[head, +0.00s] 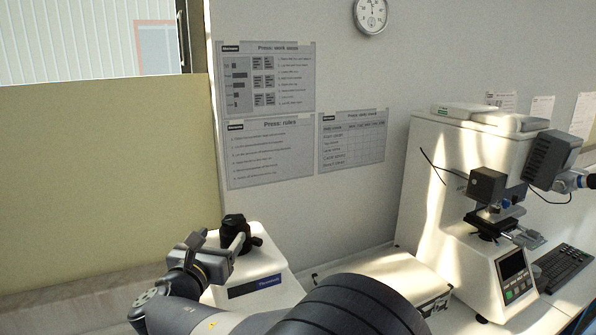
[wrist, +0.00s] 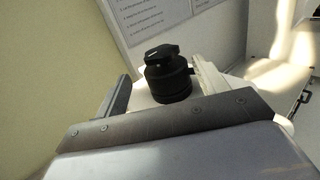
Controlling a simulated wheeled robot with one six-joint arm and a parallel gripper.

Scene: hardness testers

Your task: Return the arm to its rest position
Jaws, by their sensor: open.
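My arm reaches in from the bottom of the head view, and my gripper (head: 219,240) is at its end, beside a black knob (head: 236,229) on top of a white press (head: 262,262). In the wrist view my gripper (wrist: 161,74) is open, with one finger on each side of the black knob (wrist: 169,82). The knob shows between the fingers and appears apart from both. I cannot tell how far beyond the fingertips it lies. My arm and gripper hide part of the press.
A white hardness tester (head: 437,190) with a microscope head stands at the right, with a keyboard (head: 562,270) beside it. A low white case (head: 385,283) lies between press and tester. Posters (head: 270,150) hang on the wall behind. A yellow panel (head: 105,180) is at left.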

